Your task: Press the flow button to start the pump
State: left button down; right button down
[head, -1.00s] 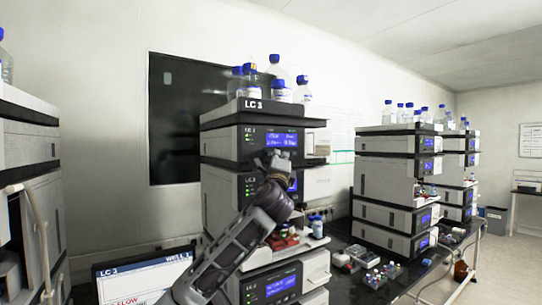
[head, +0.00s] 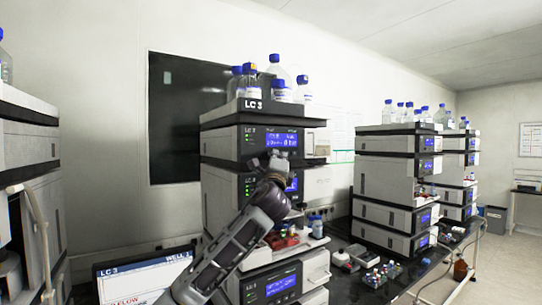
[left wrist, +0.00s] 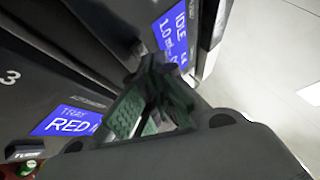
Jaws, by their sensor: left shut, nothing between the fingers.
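The LC 3 column stack (head: 222,190) stands in the middle of the head view, with solvent bottles on top. Its upper module has a lit blue screen (head: 283,140). In the left wrist view a blue screen (left wrist: 172,35) reads IDLE and 1.0, and a second screen (left wrist: 68,122) reads RED. My left gripper (head: 276,163) is shut and empty, close in front of the stack between the upper two screens. Its fingers (left wrist: 155,98) show near the dark panel in the left wrist view. The flow button cannot be made out; contact with the panel cannot be told. My right gripper is out of view.
A monitor (head: 130,279) labelled LC 3 stands at lower left. Another stack (head: 25,150) fills the left edge, and more stacks (head: 385,180) stand to the right. Small vials (head: 380,275) lie on the dark bench. A bottle (head: 317,227) stands beside the lower LC 3 module.

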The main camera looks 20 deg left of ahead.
pick_arm(q)
jog(key=shift+w+a, duration=0.2)
jog(key=shift+a, duration=0.1)
dwell(0.9)
jog(key=shift+s+d, duration=0.1)
jog(key=shift+d, duration=0.05)
jog(key=shift+s+d, duration=0.4)
jog(key=shift+d, duration=0.15)
dwell(0.4)
jog(key=shift+s+d, duration=0.8)
jog(key=shift+d, duration=0.2)
jog(key=shift+s+d, duration=0.75)
jog(key=shift+d, duration=0.2)
dwell(0.8)
